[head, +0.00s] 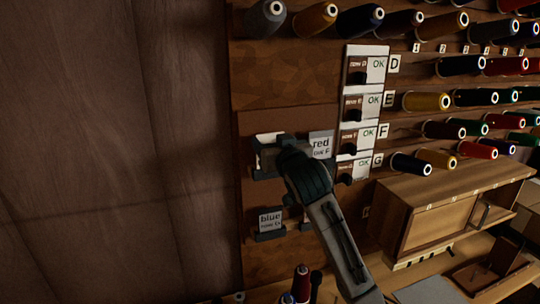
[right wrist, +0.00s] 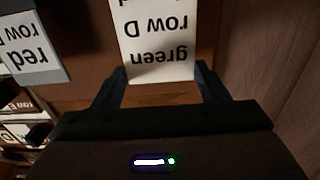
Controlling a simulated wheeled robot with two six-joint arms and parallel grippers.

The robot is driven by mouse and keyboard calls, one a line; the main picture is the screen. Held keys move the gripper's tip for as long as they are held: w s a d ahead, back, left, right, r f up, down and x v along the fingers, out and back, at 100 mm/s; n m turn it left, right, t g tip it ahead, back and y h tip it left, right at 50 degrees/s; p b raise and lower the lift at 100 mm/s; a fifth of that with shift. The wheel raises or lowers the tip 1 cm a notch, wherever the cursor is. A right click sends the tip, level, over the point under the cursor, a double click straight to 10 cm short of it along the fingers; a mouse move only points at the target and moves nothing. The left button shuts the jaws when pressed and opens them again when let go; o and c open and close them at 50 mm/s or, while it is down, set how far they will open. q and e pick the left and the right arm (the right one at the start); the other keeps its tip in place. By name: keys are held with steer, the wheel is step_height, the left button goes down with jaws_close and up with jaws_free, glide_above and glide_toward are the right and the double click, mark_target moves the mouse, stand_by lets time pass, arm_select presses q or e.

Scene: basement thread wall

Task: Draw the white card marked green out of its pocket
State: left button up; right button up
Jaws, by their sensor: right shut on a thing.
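The white card marked green (right wrist: 156,45) appears upside down in the right wrist view, reading "green row D". It sits between the two fingers of my right gripper (right wrist: 158,88), which is shut on it. In the head view the right gripper (head: 268,158) is at the wall board, and only a pale bit of the card (head: 266,138) shows above it. The gripper and arm hide the rest of the card. I cannot tell how much of the card is in its pocket. My left gripper is in neither view.
A grey card marked red (head: 321,146) is just right of the gripper. A grey card marked blue (head: 271,220) is in a pocket below.

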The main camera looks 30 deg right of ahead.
step_height(320, 180, up, 4)
steer(key=p, duration=0.3)
stand_by(0.5)
step_height(320, 180, up, 4)
steer(key=shift+p, duration=0.3)
stand_by(0.3)
